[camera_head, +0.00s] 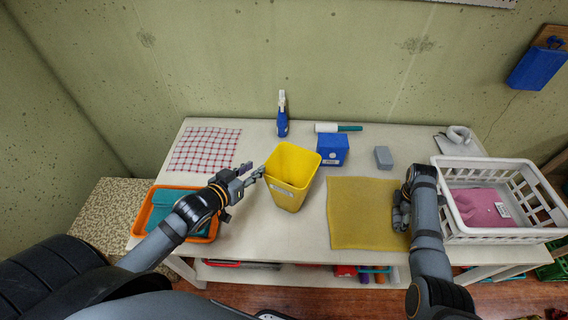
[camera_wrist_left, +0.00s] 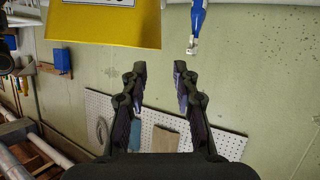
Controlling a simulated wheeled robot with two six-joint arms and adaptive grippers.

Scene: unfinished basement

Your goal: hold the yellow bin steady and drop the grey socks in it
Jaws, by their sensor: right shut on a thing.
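The yellow bin (camera_head: 284,185) stands upright in the middle of the white table; part of it also shows at the top of the left wrist view (camera_wrist_left: 105,22). My left gripper (camera_head: 254,175) is open at the left side of the bin's rim. In the left wrist view my left gripper (camera_wrist_left: 160,75) has its fingers apart with nothing between them. My right gripper (camera_head: 402,212) is low over the right edge of the mustard mat, beside the white basket. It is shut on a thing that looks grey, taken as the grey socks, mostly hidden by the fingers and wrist.
A blue box (camera_head: 332,150), a spray bottle (camera_head: 282,115) and a grey block (camera_head: 383,157) stand behind. The white basket (camera_head: 490,236) holds a pink cloth (camera_head: 478,207). An orange tray (camera_head: 205,238) is at left. The mustard mat (camera_head: 362,212) is mostly bare.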

